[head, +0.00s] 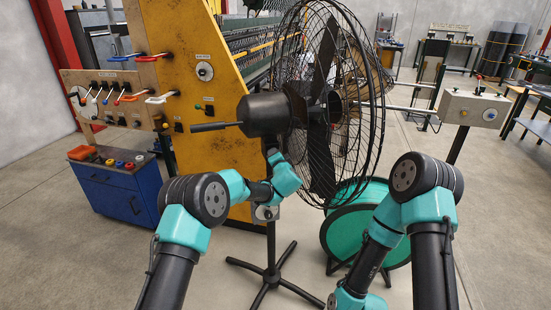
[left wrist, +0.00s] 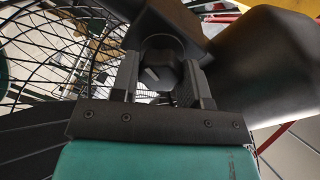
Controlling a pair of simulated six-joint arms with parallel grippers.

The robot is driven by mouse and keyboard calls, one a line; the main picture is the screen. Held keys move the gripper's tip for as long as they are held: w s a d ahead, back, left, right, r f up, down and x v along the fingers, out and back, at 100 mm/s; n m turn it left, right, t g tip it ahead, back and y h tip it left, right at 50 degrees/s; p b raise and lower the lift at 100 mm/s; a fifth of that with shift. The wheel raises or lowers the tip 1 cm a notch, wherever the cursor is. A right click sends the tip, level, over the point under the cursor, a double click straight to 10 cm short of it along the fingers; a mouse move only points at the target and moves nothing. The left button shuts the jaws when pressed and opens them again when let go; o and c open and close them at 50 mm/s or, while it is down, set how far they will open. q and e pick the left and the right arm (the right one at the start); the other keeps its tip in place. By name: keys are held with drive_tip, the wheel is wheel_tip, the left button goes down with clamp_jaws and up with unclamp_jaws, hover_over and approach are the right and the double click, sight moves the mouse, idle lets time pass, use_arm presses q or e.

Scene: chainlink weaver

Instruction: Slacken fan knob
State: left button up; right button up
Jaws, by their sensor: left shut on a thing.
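The black pedestal fan stands in the middle of the head view, with a round wire cage (head: 368,120), a dark motor housing (head: 262,115) and a pole on a splayed foot (head: 272,277). My left gripper (head: 272,156) is just under the housing. In the left wrist view the dark fan knob (left wrist: 156,75) sits between the two fingers of my left gripper (left wrist: 157,82), which is shut on it. The knob cannot be made out in the head view. My right arm bends down to the bottom edge; its gripper is out of view.
A yellow machine panel (head: 205,60) stands behind the fan. A lever board (head: 115,98) and a blue cabinet (head: 118,185) are at left. A green drum (head: 343,235) stands close behind the fan pole. A control box (head: 474,107) is at right. Floor at far left is clear.

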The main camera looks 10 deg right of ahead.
use_arm(q)
drive_tip(key=n, duration=0.4)
drive_tip(key=shift+t, duration=0.3)
drive_tip(key=n, duration=0.4)
drive_tip(key=shift+n, duration=0.3)
drive_tip(key=o, duration=0.9)
drive_tip(key=s, duration=0.5)
drive_tip(key=s+d, duration=0.1)
drive_tip(key=s, duration=1.1)
drive_tip(key=shift+s+d, duration=0.15)
drive_tip(key=shift+d, duration=0.1)
